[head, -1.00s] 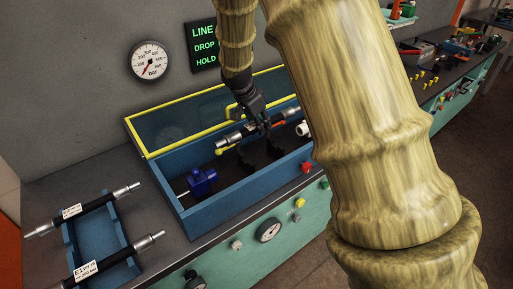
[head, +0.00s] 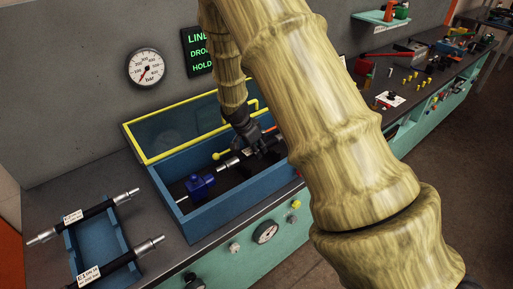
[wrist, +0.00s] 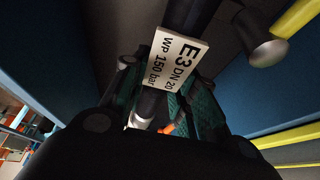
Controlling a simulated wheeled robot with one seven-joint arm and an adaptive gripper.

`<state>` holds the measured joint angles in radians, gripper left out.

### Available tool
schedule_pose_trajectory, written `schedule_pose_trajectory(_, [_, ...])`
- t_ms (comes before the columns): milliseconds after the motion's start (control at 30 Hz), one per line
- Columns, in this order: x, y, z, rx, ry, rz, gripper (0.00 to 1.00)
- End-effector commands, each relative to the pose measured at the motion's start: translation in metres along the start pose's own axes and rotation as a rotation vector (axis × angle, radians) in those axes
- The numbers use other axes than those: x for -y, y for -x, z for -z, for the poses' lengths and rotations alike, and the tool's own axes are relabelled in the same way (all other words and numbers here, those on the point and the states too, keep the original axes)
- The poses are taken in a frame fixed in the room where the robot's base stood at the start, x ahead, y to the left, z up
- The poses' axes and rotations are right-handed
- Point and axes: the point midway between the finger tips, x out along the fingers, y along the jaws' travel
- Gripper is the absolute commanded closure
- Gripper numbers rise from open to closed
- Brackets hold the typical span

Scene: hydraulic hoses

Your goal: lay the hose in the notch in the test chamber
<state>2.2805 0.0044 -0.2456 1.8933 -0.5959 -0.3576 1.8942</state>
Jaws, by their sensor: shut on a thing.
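The test chamber is a blue open box (head: 233,208) with its yellow-rimmed clear lid (head: 170,128) raised at the back. My gripper (head: 260,148) is down inside the chamber, shut on a black hose with silver end fittings. The left fitting (head: 229,163) sticks out toward the blue connector block (head: 200,184). In the wrist view the hose (wrist: 188,14) runs between my fingers (wrist: 160,105), with a white tag (wrist: 172,65) reading E3 DN 20 WP 150 bar. The notch is hidden behind my gripper and hose, so I cannot tell whether the hose rests in it.
Two tagged hoses (head: 95,212) (head: 115,265) lie across a blue rack (head: 100,245) at the left. A yellow-knobbed lever (head: 218,156) stands at the chamber's back. A pressure gauge (head: 145,68) and a green-lettered sign (head: 197,52) hang on the wall. My arm covers the chamber's right end.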

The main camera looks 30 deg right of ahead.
Motion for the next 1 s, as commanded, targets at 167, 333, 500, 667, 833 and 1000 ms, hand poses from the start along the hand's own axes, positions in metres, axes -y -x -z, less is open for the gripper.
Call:
schedule_pose_trajectory(167, [0.0,-0.004,-0.002,0.0,0.0,0.001,1.0])
schedule_pose_trajectory(333, [0.0,-0.004,-0.002,0.0,0.0,0.001,1.0])
schedule_pose_trajectory(500, [0.0,-0.007,-0.003,0.0,0.0,0.001,1.0])
schedule_pose_trajectory(667, [0.0,-0.011,-0.005,0.0,-0.001,0.001,1.0])
schedule_pose_trajectory(833, [0.0,-0.014,-0.006,0.0,0.001,0.001,1.0])
schedule_pose_trajectory(1000, [0.0,-0.016,-0.007,0.0,0.0,0.002,1.0])
